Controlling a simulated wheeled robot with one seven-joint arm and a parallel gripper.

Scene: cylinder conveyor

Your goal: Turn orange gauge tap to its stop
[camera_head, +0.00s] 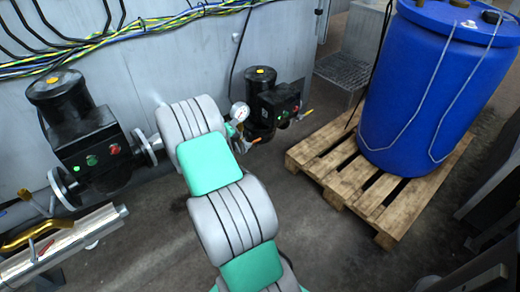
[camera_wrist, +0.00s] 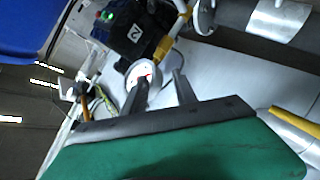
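A round white gauge (camera_head: 239,111) sits on the pipework against the grey wall, just right of my arm in the head view. A small orange handle (camera_head: 246,141) shows below it, partly hidden by my arm. In the wrist view the gauge dial (camera_wrist: 143,74) is behind the left finger of my gripper (camera_wrist: 160,82). The two dark fingers stand apart with nothing visible between them. An orange handle (camera_wrist: 85,108) is left of the fingers, apart from them; I cannot tell if it is the same one.
A black actuator (camera_head: 270,105) with a yellow cap stands right of the gauge, and a larger one (camera_head: 85,130) stands left. A blue drum (camera_head: 425,90) sits on a wooden pallet (camera_head: 395,212). A silver pipe (camera_head: 60,245) lies lower left.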

